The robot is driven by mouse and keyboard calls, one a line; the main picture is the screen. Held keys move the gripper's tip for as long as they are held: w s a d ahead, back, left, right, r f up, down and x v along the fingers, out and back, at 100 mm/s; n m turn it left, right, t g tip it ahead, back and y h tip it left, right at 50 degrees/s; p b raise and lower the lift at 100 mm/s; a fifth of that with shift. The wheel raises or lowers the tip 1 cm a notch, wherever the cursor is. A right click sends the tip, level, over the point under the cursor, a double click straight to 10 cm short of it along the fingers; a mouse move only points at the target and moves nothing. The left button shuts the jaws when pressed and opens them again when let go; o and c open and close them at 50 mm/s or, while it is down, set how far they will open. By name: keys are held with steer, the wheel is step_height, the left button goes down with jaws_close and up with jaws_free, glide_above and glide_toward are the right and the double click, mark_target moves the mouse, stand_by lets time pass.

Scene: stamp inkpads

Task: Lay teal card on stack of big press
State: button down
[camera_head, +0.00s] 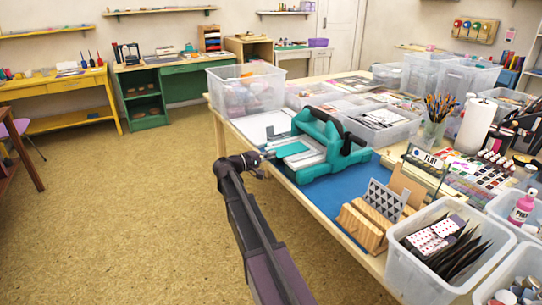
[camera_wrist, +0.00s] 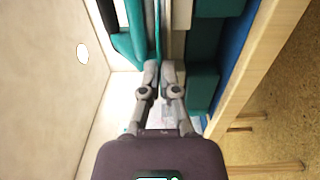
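The big press (camera_head: 343,150) is a teal machine with a black handle, standing on the near worktable. A pale stack (camera_head: 308,160) lies on its bed. The teal card (camera_head: 292,150) is a flat piece level with or just above the front of this stack; I cannot tell whether it touches. My gripper (camera_head: 261,161) is at the card's outer left edge. In the wrist view, the card shows edge-on as a thin teal strip (camera_wrist: 158,35) running between the fingertips of my gripper (camera_wrist: 160,68), which are closed on it. The pale stack is beside the strip there.
A blue mat (camera_head: 345,184) lies in front of the press. A wooden block rack (camera_head: 362,226) and a clear bin of cards (camera_head: 440,255) stand to the right. Clear bins (camera_head: 246,88) stand behind. The floor (camera_head: 120,210) left of the table is free.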

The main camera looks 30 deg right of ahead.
steer(key=shift+f, duration=0.15)
stand_by(0.4)
steer(key=c, duration=0.7)
jaws_free()
steer(key=shift+a, duration=0.25)
steer(key=shift+s+a, duration=0.1)
steer(key=shift+a, duration=2.15)
steer(key=shift+s+a, duration=0.15)
steer(key=shift+a, duration=2.9)
steer(key=shift+s+a, duration=0.1)
steer(key=shift+a, duration=2.9)
